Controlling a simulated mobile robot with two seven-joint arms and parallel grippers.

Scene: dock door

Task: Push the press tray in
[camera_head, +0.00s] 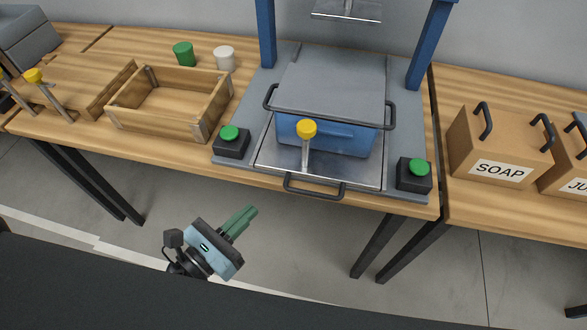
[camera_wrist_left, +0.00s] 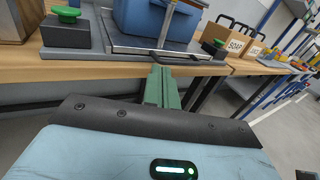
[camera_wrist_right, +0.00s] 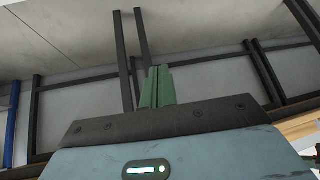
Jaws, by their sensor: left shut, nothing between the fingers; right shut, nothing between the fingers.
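The press tray (camera_head: 273,160) is a flat metal plate at the front of the grey press base, with a dark bar handle (camera_head: 315,192) sticking out past the table's front edge. A blue bin (camera_head: 350,138) with a grey lid and dark side handles stands on the tray. My left gripper (camera_head: 251,211) is shut and empty, below and in front of the table edge, left of the handle and apart from it. In the left wrist view its green fingers (camera_wrist_left: 162,76) point toward the tray. My right gripper (camera_wrist_right: 160,72) is shut and empty, seen only in its wrist view.
A yellow-knobbed lever (camera_head: 306,129) stands in front of the bin. Green-button boxes flank the tray, left (camera_head: 231,143) and right (camera_head: 415,176). Blue press posts (camera_head: 266,35) rise behind. An open wooden crate (camera_head: 170,120) is left; a SOAP box (camera_head: 499,170) is right.

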